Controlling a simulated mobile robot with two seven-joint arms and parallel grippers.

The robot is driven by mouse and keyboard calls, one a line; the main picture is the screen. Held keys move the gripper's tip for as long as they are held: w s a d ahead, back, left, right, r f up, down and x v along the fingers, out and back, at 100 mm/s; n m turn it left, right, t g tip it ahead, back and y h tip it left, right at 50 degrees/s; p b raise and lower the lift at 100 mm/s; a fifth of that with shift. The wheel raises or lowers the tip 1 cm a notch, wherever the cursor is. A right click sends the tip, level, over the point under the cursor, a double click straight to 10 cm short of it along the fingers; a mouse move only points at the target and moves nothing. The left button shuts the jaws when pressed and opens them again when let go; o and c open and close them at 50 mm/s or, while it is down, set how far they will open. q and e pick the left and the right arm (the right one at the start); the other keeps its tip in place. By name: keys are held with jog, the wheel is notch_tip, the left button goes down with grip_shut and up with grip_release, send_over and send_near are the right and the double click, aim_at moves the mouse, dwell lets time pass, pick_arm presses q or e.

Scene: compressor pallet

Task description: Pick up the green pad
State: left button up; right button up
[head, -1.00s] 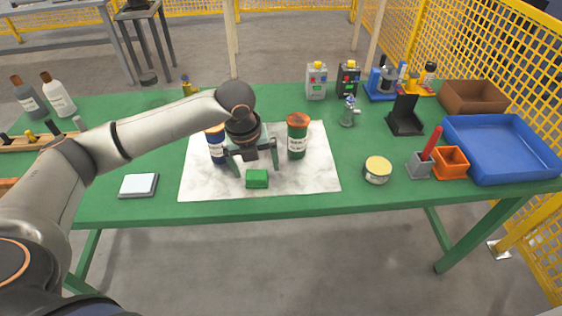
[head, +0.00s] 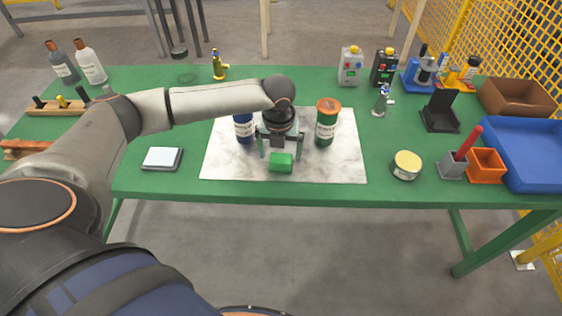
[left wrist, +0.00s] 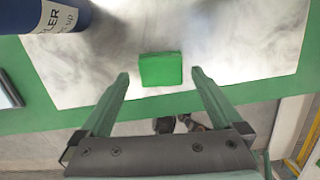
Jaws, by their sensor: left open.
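The green pad (head: 281,161) is a small green block lying on the white marbled sheet (head: 225,165) near its front edge. In the left wrist view the pad (left wrist: 160,69) lies just beyond the fingertips, centred between them. My left gripper (head: 281,152) is open above and around the pad's sides in the head view. In the left wrist view its two fingers (left wrist: 160,77) are spread wider than the pad with nothing between them. I cannot tell the exact height above the sheet. My right gripper is not in view.
A blue canister (head: 244,128) stands left of my gripper and a green canister (head: 326,122) stands right of it, both close. A yellow-topped tin (head: 406,165) is further right. A pale scale-like plate (head: 162,158) lies left. The table's front edge is near the pad.

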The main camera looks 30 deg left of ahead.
aim_at(281, 158)
pick_arm(q)
jog(key=shift+w+f, duration=0.2)
jog(key=shift+f, duration=1.3)
jog(key=shift+c, duration=0.2)
jog(key=c, duration=1.2)
